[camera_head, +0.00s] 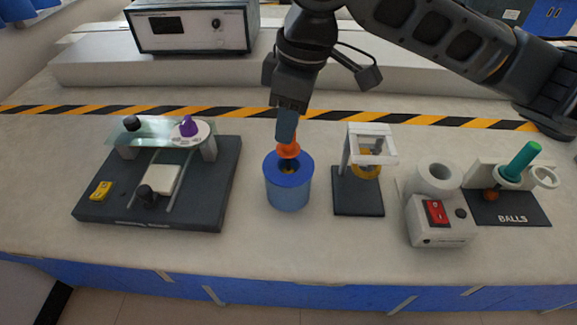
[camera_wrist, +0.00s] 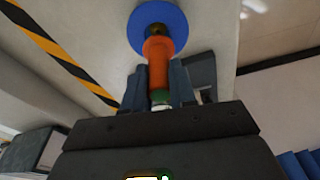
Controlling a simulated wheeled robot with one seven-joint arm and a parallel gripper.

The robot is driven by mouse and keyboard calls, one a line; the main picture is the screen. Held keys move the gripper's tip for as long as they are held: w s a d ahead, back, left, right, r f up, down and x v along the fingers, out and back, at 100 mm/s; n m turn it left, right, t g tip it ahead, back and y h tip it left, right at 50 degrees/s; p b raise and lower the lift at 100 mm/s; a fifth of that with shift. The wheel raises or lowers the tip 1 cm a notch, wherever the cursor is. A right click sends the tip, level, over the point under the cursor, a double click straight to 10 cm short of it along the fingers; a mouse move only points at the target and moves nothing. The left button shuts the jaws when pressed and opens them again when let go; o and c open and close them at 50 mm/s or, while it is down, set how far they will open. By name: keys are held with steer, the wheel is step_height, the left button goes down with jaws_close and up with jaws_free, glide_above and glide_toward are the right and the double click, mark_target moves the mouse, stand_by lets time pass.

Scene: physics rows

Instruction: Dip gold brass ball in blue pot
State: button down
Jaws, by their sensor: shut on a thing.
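The blue pot (camera_head: 288,195) stands upright at the middle of the bench. Its blue rim also shows in the wrist view (camera_wrist: 176,18). My gripper (camera_head: 287,138) is right above the pot, pointing down, and is shut on an orange handle (camera_head: 288,149). In the wrist view the handle (camera_wrist: 158,62) sits between the two fingers. A small dark gold ball (camera_head: 289,169) shows below the handle at the pot's opening. Its lower part is hidden, and I cannot tell how deep it is.
Left is a dark board (camera_head: 150,218) with a glass plate and a purple knob. Right of the pot are a white frame stand (camera_head: 358,203), a white device with a red switch (camera_head: 437,211), and the BALLS rack (camera_head: 508,208) with a green handle (camera_head: 522,162) and a brown ball (camera_head: 491,195).

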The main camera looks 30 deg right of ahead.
steer(key=shift+r+p, duration=2.4)
steer(key=shift+r, duration=0.4)
steer(key=shift+f, duration=0.1)
